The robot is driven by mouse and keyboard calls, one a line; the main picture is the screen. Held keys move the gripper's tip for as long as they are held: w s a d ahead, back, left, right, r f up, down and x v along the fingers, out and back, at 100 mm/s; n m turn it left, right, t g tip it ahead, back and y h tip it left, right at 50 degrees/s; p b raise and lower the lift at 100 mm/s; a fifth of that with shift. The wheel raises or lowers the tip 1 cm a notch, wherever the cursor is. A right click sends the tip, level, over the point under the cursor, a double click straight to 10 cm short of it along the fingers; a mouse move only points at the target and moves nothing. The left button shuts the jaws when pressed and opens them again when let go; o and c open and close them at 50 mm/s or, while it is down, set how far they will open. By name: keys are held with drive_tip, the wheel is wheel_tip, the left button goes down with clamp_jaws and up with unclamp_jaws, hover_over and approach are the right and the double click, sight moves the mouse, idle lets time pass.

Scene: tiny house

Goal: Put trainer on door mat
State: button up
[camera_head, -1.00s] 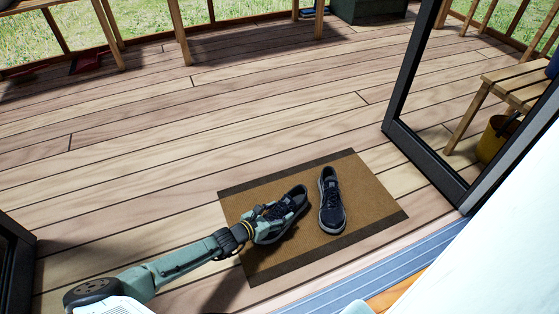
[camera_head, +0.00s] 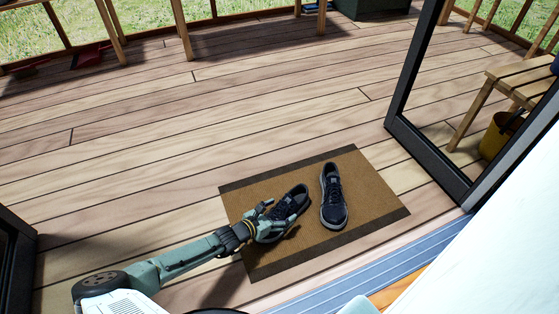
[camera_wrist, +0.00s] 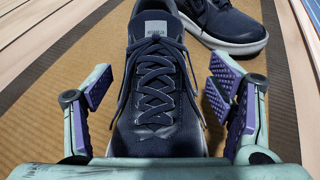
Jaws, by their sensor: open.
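Two dark navy trainers lie on the brown door mat (camera_head: 372,190) with dark end bands. The left trainer (camera_head: 291,203) rests on the mat with its near end hidden behind my gripper (camera_head: 274,221). The right trainer (camera_head: 334,196) stands upright on the mat beside it, apart from my gripper. In the wrist view, my gripper (camera_wrist: 165,100) is open, with one purple-padded finger on each side of the laced left trainer (camera_wrist: 155,90). Gaps show between the pads and the shoe. Part of the right trainer (camera_wrist: 228,25) shows at the top.
A dark door frame (camera_head: 430,150) stands right of the mat, with a wooden bench (camera_head: 520,85) and a yellow bucket (camera_head: 497,137) beyond it. A blue sill (camera_head: 385,270) runs along the near side.

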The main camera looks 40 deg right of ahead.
drive_tip(key=p+v, duration=0.3)
drive_tip(key=v, duration=0.9)
